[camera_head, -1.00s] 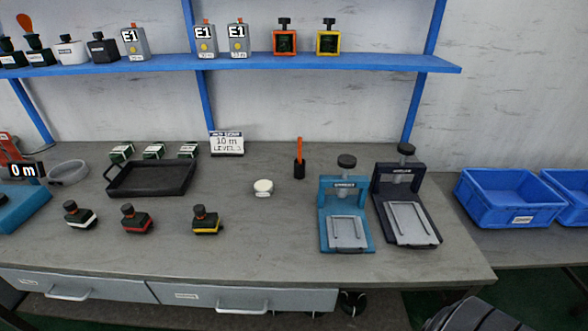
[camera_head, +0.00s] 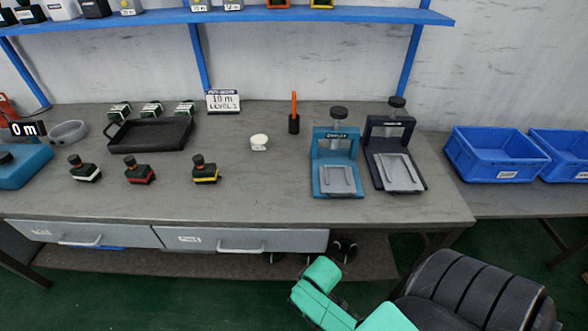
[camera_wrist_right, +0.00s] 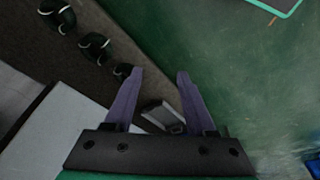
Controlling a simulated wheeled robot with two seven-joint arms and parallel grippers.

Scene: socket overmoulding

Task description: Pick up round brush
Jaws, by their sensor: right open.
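An upright thing with an orange handle and a black lower part, which looks like the round brush (camera_head: 294,114), stands on the grey workbench (camera_head: 240,180) in the head view, right of a small round white item (camera_head: 259,142). My right gripper (camera_wrist_right: 158,76) shows in the right wrist view with its two purple fingers apart and nothing between them. It points down at the floor beside the bench, away from the brush. My green right arm shows at the bottom of the head view, below the bench front. My left gripper is not in view.
A teal press (camera_head: 338,180) and a dark press (camera_head: 396,172) stand right of the brush. A black tray (camera_head: 150,146) and several small bottles are at left. Blue bins (camera_head: 496,172) stand far right. The bench front centre is clear. A blue shelf (camera_head: 300,14) crosses above.

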